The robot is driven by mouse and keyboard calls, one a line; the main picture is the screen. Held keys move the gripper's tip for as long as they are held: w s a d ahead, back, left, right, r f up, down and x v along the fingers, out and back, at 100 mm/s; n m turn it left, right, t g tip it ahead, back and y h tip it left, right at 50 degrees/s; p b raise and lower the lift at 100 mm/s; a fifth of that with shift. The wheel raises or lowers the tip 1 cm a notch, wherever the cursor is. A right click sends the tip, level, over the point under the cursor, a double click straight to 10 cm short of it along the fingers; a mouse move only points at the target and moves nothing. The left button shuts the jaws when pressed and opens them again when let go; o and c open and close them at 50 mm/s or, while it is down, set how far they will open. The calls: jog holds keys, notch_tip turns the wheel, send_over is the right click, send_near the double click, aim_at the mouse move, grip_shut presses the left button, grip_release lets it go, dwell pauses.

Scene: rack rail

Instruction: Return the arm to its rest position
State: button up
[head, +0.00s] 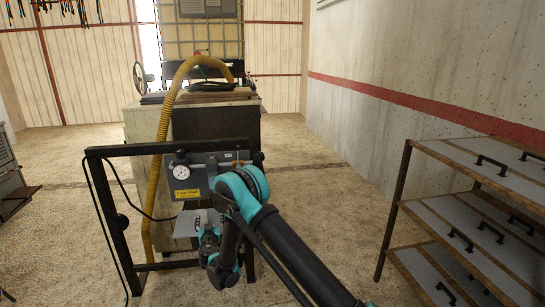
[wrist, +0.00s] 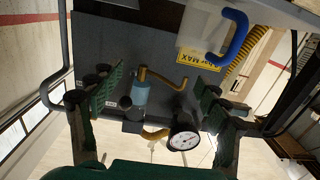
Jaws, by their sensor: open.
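My arm (head: 285,245) reaches in from the lower right of the head view, bends at a teal elbow and drops in front of a black frame. My gripper (wrist: 157,88) is open, with its green-padded fingers spread to the left and right in the wrist view. Nothing is gripped. A light-blue fitting (wrist: 140,91) with a brass pipe shows between the fingers; its distance from them is unclear. In the head view my arm's wrist (head: 219,256) hangs low before the panel, and the fingertips cannot be made out.
The black frame (head: 110,218) carries a grey panel with a round gauge (head: 181,172) and a yellow label (head: 187,194). A yellow hose (head: 158,150) runs down behind it. A drawer shelf (head: 470,215) stands at right. Open floor (head: 335,205) lies between frame and shelf.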

jog(key=w+d+r+m+g+h, duration=0.1)
jog(key=w+d+r+h, duration=0.3)
jog(key=d, duration=0.6)
jog(key=s+d+r+m+g+h, duration=0.1)
jog(key=d+r+m, duration=0.1)
jog(key=d+r, duration=0.6)
jog(key=s+d+r+g+h, duration=0.1)
jog(key=s+d+g, duration=0.15)
jog(key=d, duration=0.75)
jog(key=s+d+r+g+h, duration=0.15)
jog(key=s+d, duration=0.25)
jog(key=d, duration=0.7)
jog(key=s+d+m+g, duration=0.1)
jog(key=s+d+g, duration=0.3)
jog(key=s+d, duration=0.95)
jog(key=s+f+g+y, duration=0.1)
jog(key=s+f, duration=0.1)
jog(key=s, duration=0.9)
jog(key=s+f+g+y, duration=0.1)
jog(key=s+f+y, duration=0.1)
jog(key=s, duration=0.9)
jog(key=shift+d+f+n+g, duration=0.15)
jog(key=shift+f+n+g, duration=0.25)
jog(key=shift+f, duration=0.05)
